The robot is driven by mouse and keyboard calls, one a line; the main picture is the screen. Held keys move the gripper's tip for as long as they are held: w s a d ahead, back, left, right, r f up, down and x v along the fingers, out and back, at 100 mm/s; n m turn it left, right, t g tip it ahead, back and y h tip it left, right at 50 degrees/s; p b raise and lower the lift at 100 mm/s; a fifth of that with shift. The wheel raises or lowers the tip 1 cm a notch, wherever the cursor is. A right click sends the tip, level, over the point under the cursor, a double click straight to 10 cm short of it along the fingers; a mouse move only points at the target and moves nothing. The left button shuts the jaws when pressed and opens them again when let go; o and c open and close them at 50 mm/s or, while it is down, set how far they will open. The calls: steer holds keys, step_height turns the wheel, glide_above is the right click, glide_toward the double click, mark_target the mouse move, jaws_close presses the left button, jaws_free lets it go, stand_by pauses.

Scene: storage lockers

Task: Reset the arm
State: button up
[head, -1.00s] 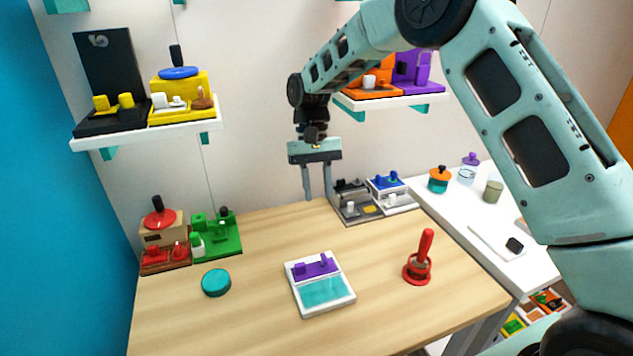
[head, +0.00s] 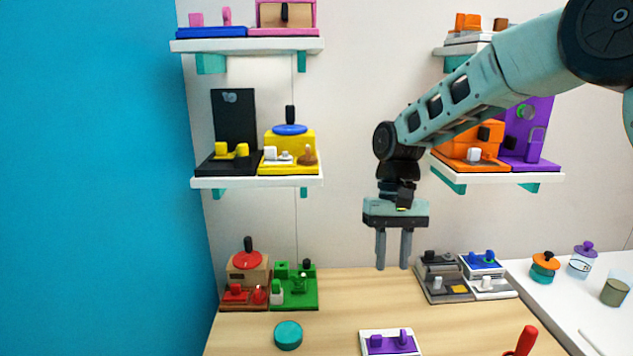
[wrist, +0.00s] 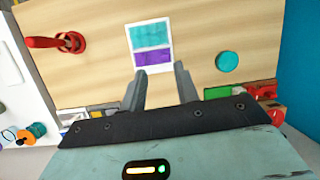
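My gripper (head: 393,256) hangs pointing down in the head view, above the back part of the wooden table (head: 330,305). Its two fingers are apart with nothing between them. In the wrist view, my gripper (wrist: 160,75) also shows two spread, empty fingers over the table. My arm reaches in from the upper right of the head view. The fingers are clear of the objects on the table.
A white tray with purple and teal parts (wrist: 150,45), a teal disc (head: 288,335) and a red-handled object (head: 523,342) lie on the table. Coloured sets (head: 297,287) and grey ones (head: 443,278) line its back. Shelves (head: 256,182) hang on the wall.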

steer(key=s+a+r+n+t, duration=0.1)
steer(key=s+a+n, duration=0.1)
steer(key=s, duration=0.5)
steer(key=s+a+r+n+t, duration=0.1)
steer(key=s+a+n, duration=0.15)
steer(key=s, duration=0.55)
steer(key=s+d+f+n+t, duration=0.1)
steer(key=s+d+n, duration=0.1)
steer(key=s, duration=1.1)
steer(key=shift+d+f+t, duration=0.3)
steer(key=shift+f, duration=0.05)
